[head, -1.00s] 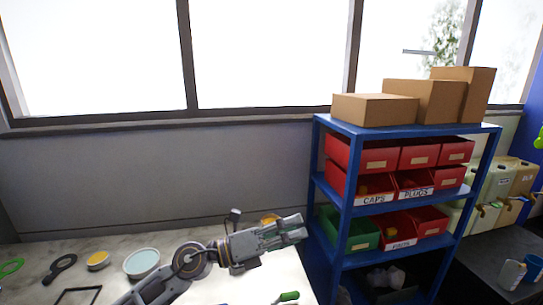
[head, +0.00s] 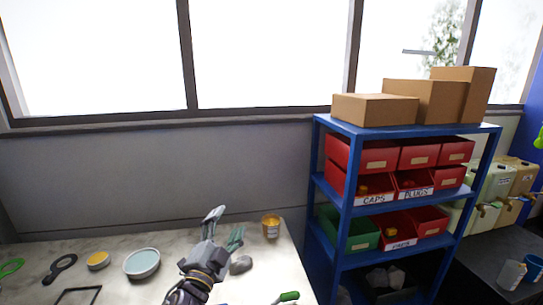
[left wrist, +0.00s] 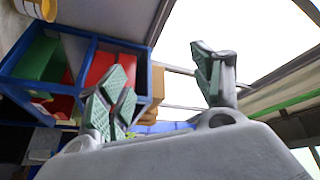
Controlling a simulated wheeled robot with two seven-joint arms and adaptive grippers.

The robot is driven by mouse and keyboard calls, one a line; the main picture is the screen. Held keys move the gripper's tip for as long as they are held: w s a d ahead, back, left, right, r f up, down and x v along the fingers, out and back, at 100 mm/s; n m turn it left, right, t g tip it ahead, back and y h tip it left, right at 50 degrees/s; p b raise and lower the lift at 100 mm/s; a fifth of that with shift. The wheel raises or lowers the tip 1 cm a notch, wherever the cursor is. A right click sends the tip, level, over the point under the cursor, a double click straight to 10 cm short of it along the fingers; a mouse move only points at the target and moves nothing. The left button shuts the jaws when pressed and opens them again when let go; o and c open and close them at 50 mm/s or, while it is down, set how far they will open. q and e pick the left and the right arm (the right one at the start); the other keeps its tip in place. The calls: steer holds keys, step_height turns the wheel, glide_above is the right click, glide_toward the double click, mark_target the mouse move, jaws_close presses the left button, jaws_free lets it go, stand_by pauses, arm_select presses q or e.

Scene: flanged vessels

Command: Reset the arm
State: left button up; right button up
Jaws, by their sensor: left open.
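My left gripper (head: 226,232) is above the light table (head: 215,293) at the lower middle of the head view. It points up and away, with its fingers spread and nothing between them. In the left wrist view its open fingers (left wrist: 165,88) show apart, with the window and shelf behind them. My right gripper is not in view.
A yellow-orange tub (head: 271,226) stands close right of the left gripper. A pale blue-filled bowl (head: 142,263), a yellow-topped tin (head: 98,260) and a green-handled tool (head: 287,297) are on the table. A blue shelf (head: 343,228) with bins and boxes stands right.

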arm_select(q)
steer(key=s+a+f+n+g+y, duration=0.3)
steer(key=s+a+f+n+g, duration=0.1)
steer(key=f, duration=0.5)
steer(key=s+a+f+n+g+y, duration=0.25)
steer(key=a+f+n+g, duration=0.2)
steer(key=f, duration=0.45)
steer(key=s+a+f+n+g+h, duration=0.1)
steer(key=s+f+g, duration=0.4)
steer(key=s, duration=0.5)
steer(key=s+a+f+n+g+h, duration=0.1)
steer(key=s+f+n+g, duration=0.15)
steer(key=s+f, duration=0.55)
steer(key=s+f+g+p, duration=0.1)
steer(key=s+f, duration=0.1)
steer(key=f, duration=1.3)
steer(key=s+f+g+p, duration=0.1)
steer(key=s+f+p, duration=0.1)
steer(key=f, duration=1.3)
steer(key=s+a+f+p, duration=0.1)
steer(key=s+a+f, duration=0.1)
steer(key=s+f, duration=0.6)
steer(key=s+a+f+m+g+p, duration=0.1)
steer(key=s+f, duration=0.8)
steer(key=s, duration=0.4)
steer(key=shift+s+a+y, duration=0.35)
steer(key=shift+a, duration=0.05)
